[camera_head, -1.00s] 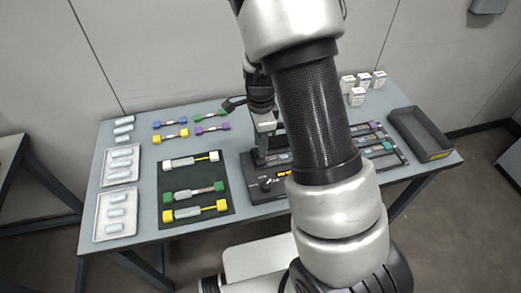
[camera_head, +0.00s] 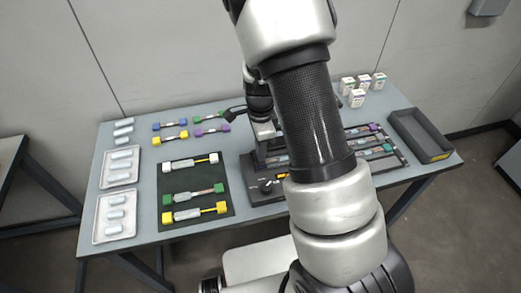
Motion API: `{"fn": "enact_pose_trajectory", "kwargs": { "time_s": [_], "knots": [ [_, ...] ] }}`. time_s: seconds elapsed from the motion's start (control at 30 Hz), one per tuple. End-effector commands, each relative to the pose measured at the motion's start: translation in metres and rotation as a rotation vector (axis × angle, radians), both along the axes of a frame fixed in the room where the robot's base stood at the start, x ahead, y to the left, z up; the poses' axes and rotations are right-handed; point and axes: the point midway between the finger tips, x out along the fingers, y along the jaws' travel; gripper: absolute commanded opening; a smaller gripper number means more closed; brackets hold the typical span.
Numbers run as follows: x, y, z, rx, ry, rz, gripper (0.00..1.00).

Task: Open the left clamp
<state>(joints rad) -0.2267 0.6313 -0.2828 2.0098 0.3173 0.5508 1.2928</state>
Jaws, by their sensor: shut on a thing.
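The splicer (camera_head: 263,196) is a dark box with a knob and a small lit display, standing mid-table. My arm hides much of it. The left clamp cannot be made out; it is hidden or too small. My gripper (camera_head: 268,146) points down at the splicer's left part, in front of the dark upright there. Its fingertips are not clear, and the thing between them cannot be made out.
A black mat (camera_head: 195,220) with several capped holders lies left of the splicer. Two white trays (camera_head: 103,240) hold pale cylinders at the left edge. A rack (camera_head: 399,153) and a dark open bin (camera_head: 424,138) are right. Small boxes (camera_head: 356,98) stand behind.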

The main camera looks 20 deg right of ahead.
Motion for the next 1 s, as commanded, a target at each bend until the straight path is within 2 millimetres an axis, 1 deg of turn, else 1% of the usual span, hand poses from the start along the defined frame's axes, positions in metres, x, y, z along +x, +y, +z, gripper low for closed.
{"fn": "enact_pose_trajectory", "kwargs": {
  "time_s": [0.27, 0.43, 0.8, 1.0],
  "knots": [
    [0.005, 0.0, 0.008, 0.0, 0.112, 0.001, 0.0],
    [0.012, 0.0, 0.011, 0.0, 0.242, 0.001, 0.0],
    [0.028, 0.0, 0.008, 0.0, 0.551, -0.001, 0.0],
    [0.035, 0.0, 0.008, 0.001, 0.678, -0.001, 0.0]
  ]
}}
